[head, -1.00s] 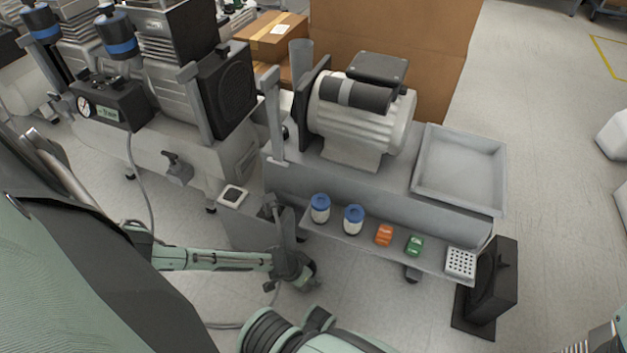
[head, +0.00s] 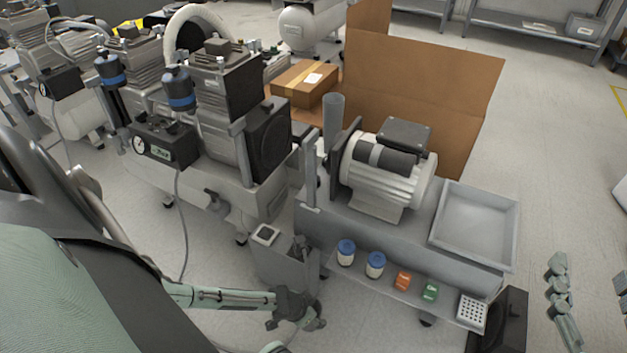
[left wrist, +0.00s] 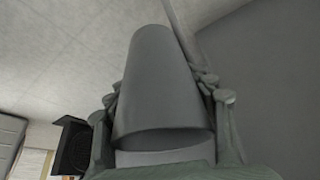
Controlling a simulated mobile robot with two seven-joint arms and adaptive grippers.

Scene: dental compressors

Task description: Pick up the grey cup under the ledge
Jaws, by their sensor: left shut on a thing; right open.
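A smooth grey tapered cup (left wrist: 160,85) fills the middle of the left wrist view. My left gripper (left wrist: 166,98) is shut around it, with fingers against both sides. The cup's wide rim is toward the palm. In the head view my left gripper (head: 298,312) is low, in front of the machine and left of the narrow grey ledge (head: 385,300). I cannot pick out the held cup there. My right gripper (head: 590,278) is open and empty over the floor at the right.
The ledge carries two blue-lidded jars (head: 346,254), an orange item (head: 402,281), a green item (head: 430,291) and a perforated white block (head: 473,311). A grey tray (head: 475,228) sits above. A black box (head: 508,318) stands at the ledge's right end.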

